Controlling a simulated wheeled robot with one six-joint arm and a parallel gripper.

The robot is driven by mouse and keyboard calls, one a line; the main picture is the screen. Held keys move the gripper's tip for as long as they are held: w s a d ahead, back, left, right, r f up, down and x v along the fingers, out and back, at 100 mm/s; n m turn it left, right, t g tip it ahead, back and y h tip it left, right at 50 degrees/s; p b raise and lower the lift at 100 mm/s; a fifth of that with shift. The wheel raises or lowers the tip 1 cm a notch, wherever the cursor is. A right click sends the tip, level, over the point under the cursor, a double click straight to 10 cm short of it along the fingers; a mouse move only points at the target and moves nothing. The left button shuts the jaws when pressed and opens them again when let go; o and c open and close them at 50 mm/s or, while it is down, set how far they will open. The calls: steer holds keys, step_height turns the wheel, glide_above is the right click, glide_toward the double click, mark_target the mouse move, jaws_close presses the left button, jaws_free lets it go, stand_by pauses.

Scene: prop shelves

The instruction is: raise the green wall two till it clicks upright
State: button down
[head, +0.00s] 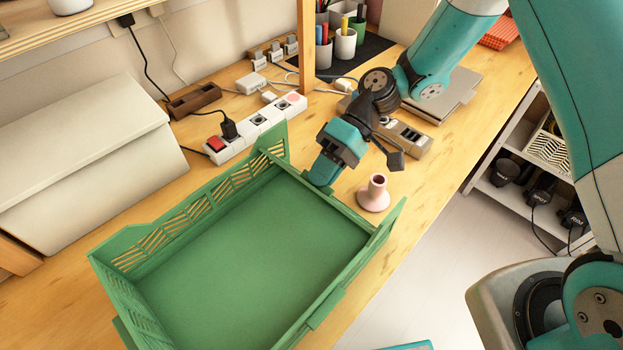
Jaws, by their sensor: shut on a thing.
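The green folding crate (190,212) stands on the wooden bench, with its slatted long left wall upright. Its far right side, between two raised corner pieces, shows only a low edge. I take this side to be green wall two (345,212), but the frame does not label it. My gripper (322,172) points down at this edge near the far corner and is shut on it. The fingertips are partly hidden behind the gripper body and the edge, so the exact grip and the wall's tilt are hard to tell. The crate's inside is empty.
A pink vase-like piece (375,194) stands close to the right of my gripper. A white power strip (262,124) with a black plug lies behind the crate. A wooden post (306,45) and pen cups (345,42) stand farther back. A cream box (85,160) is at left.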

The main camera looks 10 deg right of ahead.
steer(key=shift+w+d+r+g+y+p, duration=0.15)
steer(key=shift+w+d+r+p, duration=0.1)
steer(key=shift+w+d, duration=0.3)
steer(key=shift+w+d+r+g+y+p, duration=0.15)
steer(key=shift+w+d+p, duration=0.15)
steer(key=shift+d, duration=0.3)
steer(key=shift+w+d+f, duration=0.1)
steer(key=shift+w, duration=0.1)
